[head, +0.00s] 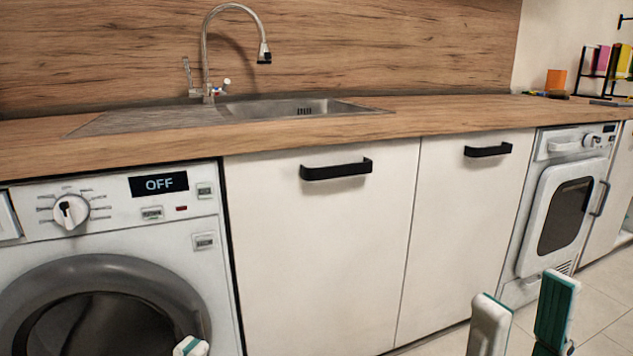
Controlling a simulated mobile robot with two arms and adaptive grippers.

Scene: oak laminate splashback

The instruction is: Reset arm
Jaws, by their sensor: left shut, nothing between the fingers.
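My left gripper (190,346) shows only as a small white and teal tip at the bottom edge, in front of the washing machine door; it is shut and empty. My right gripper (525,298) is at the bottom right. Its two fingers, white with teal pads, stand upright and apart with nothing between them. It is over the floor in the picture, in front of the cabinets. Both arms are out of view below the frame.
A washing machine (222,275) reading OFF stands at left. White cabinets (325,255) with black handles fill the middle, and a dryer (533,215) stands at right. Above is a wooden worktop (430,113) with a sink (250,110) and tap (207,60). Floor tiles (605,300) are clear at right.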

